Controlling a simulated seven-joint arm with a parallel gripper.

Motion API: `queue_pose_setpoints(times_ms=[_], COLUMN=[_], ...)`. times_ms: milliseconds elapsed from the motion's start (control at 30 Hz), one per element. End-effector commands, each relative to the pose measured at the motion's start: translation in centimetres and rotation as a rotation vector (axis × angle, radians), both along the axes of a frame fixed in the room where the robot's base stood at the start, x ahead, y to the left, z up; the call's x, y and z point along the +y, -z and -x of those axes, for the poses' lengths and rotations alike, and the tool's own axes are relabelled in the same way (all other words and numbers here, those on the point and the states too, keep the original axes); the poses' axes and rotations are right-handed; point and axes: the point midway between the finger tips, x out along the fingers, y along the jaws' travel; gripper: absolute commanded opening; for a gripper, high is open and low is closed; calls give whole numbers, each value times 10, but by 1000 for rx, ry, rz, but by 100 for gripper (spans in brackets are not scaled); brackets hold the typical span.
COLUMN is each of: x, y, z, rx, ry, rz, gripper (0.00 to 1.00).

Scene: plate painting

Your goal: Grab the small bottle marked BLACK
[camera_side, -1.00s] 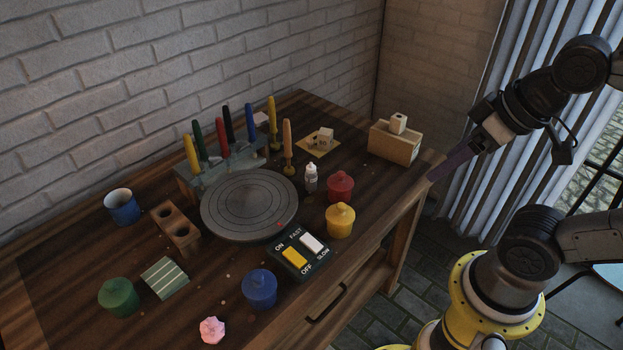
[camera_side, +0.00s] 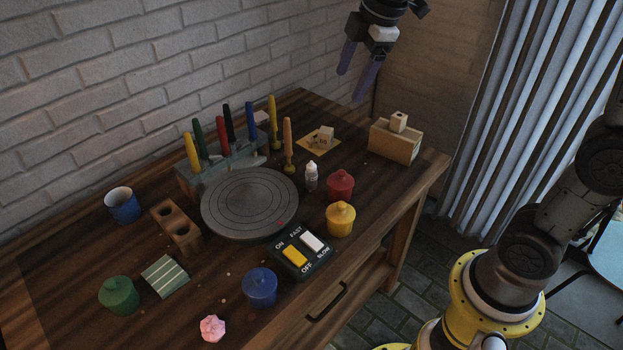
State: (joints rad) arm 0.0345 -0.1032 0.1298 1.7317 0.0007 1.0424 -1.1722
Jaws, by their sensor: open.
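The turntable (camera_side: 249,204) is left of the bottle. A red pot (camera_side: 340,186) and a yellow pot (camera_side: 340,219) stand to its right. Upright coloured sticks in a grey holder (camera_side: 215,172) and a wooden box (camera_side: 394,142) are farther back.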

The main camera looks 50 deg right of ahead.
Motion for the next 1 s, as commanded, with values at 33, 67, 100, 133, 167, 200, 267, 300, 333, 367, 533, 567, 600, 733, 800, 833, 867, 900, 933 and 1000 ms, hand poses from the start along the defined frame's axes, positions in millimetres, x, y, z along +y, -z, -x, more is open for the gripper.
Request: queue_pose_setpoints(times_ms=[33, 67, 100, 133, 167, 200, 267, 300, 333, 367, 533, 567, 600, 733, 800, 833, 867, 900, 933, 1000], x=[-3, -4, -6, -7, -9, -11, -14, -16, -18, -19, -24, -25, -25, -26, -26, -26, -26, -26, -26, -26], y=[13, 19, 30, 38, 48, 61, 83, 97, 108, 119, 169, 176, 182, 196, 206, 211, 218, 226, 232, 244], z=[-21, -32, -46, -56, -66, -79, -95, -104, -110, -115, -125, -124, -123, -122, -121, -121, -121, -120, -120, -121], rx=[34, 51, 73, 90, 107, 131, 168, 191, 208, 225, 308, 321, 334, 348, 349, 349, 351, 352, 351, 350], ry=[-37, -60, -90, -109, -126, -146, -166, -171, -171, -169, -160, -159, -159, -157, -156, -156, -156, -156, -156, -156], rz=[13, 20, 28, 34, 37, 41, 42, 41, 38, 35, 20, 19, 17, 14, 14, 14, 13, 13, 13, 13], gripper=[76, 76, 76, 76, 76, 76, 76, 76, 76, 76, 76, 76, 76, 76, 76, 76, 76, 76, 76, 76])
